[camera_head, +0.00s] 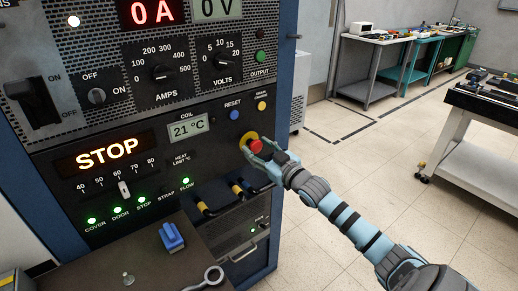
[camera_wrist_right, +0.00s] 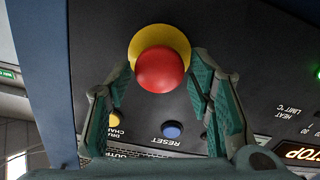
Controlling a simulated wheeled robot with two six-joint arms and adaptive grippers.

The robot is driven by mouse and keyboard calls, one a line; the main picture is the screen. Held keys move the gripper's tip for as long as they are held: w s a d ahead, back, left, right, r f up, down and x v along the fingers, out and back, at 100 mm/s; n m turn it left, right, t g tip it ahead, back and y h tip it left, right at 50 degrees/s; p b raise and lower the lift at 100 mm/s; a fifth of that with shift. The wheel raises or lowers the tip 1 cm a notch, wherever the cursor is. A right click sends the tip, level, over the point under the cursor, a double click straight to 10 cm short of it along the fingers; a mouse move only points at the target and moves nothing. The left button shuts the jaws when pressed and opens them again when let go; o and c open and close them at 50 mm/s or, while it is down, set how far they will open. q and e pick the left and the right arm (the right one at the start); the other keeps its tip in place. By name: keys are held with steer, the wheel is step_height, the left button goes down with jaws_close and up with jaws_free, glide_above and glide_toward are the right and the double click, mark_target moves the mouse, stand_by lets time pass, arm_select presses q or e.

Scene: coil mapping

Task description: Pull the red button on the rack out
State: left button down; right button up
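The red button (camera_head: 255,146) sits on a yellow round base on the rack's front panel (camera_head: 150,200), near its right edge. It also shows in the right wrist view as a red knob (camera_wrist_right: 161,70) in front of a yellow disc (camera_wrist_right: 160,42). My right gripper (camera_head: 262,151) reaches it from the lower right. In the right wrist view its two fingers (camera_wrist_right: 158,85) are spread, one on each side of the knob, with gaps between them and it. Whether a fingertip touches the yellow base cannot be told. My left gripper is not in view.
A blue reset button (camera_head: 234,115) and a yellow button (camera_head: 262,106) lie just above the red one. A lit STOP display (camera_head: 107,151) is on the left. Cables (camera_head: 240,187) hang below. The floor (camera_head: 330,190) right of the rack is clear; a white cart (camera_head: 475,140) stands farther right.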

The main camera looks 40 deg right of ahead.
steer(key=shift+o, duration=0.2)
step_height(320, 180, up, 10)
steer(key=shift+r, duration=0.1)
stand_by(0.3)
stand_by(0.4)
